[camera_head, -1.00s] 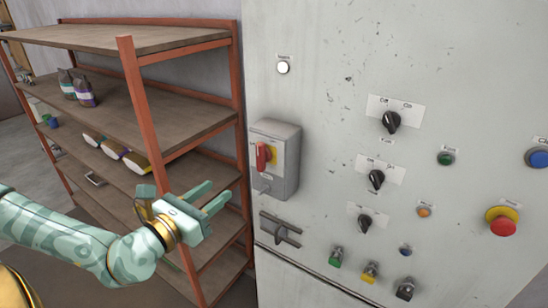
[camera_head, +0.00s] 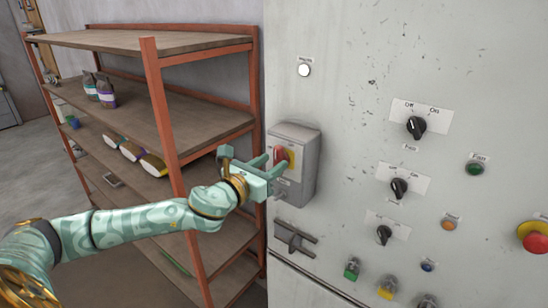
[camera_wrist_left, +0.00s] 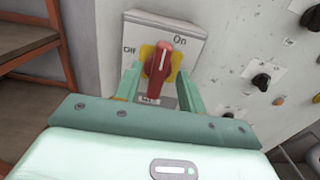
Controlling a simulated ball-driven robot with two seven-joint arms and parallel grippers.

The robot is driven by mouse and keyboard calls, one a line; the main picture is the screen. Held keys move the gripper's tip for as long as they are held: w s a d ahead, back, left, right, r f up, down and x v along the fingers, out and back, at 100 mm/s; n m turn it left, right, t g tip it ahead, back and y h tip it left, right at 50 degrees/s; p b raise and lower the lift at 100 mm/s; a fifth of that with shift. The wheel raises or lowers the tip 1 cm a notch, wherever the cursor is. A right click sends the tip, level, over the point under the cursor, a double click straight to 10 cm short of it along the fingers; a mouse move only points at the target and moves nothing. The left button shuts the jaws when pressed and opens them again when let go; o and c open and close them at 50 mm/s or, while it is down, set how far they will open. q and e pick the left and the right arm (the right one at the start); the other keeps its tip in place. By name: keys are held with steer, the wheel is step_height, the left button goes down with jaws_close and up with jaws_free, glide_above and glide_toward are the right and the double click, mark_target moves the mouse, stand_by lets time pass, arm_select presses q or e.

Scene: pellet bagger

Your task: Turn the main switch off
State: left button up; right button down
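The main switch is a red rotary handle on a yellow plate (camera_head: 290,157), mounted on a grey box (camera_head: 304,150) on the cabinet front. In the left wrist view the red handle (camera_wrist_left: 160,64) stands nearly upright, its top leaning slightly toward the "On" label; "Off" is to its left. My left gripper (camera_head: 271,162) is open just in front of the box and partly covers the switch. In the left wrist view its fingers (camera_wrist_left: 158,80) stand on either side of the handle, with a gap visible on both sides. My right gripper is not in view.
The cabinet panel (camera_head: 350,120) carries black selector knobs (camera_head: 416,127), several push buttons and a red emergency stop (camera_head: 535,242). A latch handle (camera_head: 294,238) sits below the switch box.

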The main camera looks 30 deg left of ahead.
arm_select(q)
steer(key=shift+w, duration=0.95)
steer(key=c, duration=0.6)
steer(key=shift+n, duration=0.4)
steer(key=n+p, duration=0.1)
steer(key=n, duration=0.2)
steer(key=shift+a+n, duration=0.1)
steer(key=shift+n, duration=0.3)
steer(key=shift+a+f+n+p, duration=0.15)
steer(key=shift+n+p, duration=0.8)
steer(key=shift+n, duration=1.3)
steer(key=shift+f+n+p, duration=0.1)
steer(key=shift+n+p, duration=0.85)
steer(key=shift+n, duration=1.25)
steer(key=shift+a+f+n+p, duration=0.15)
steer(key=shift+n+p, duration=0.8)
steer(key=shift+n, duration=1.3)
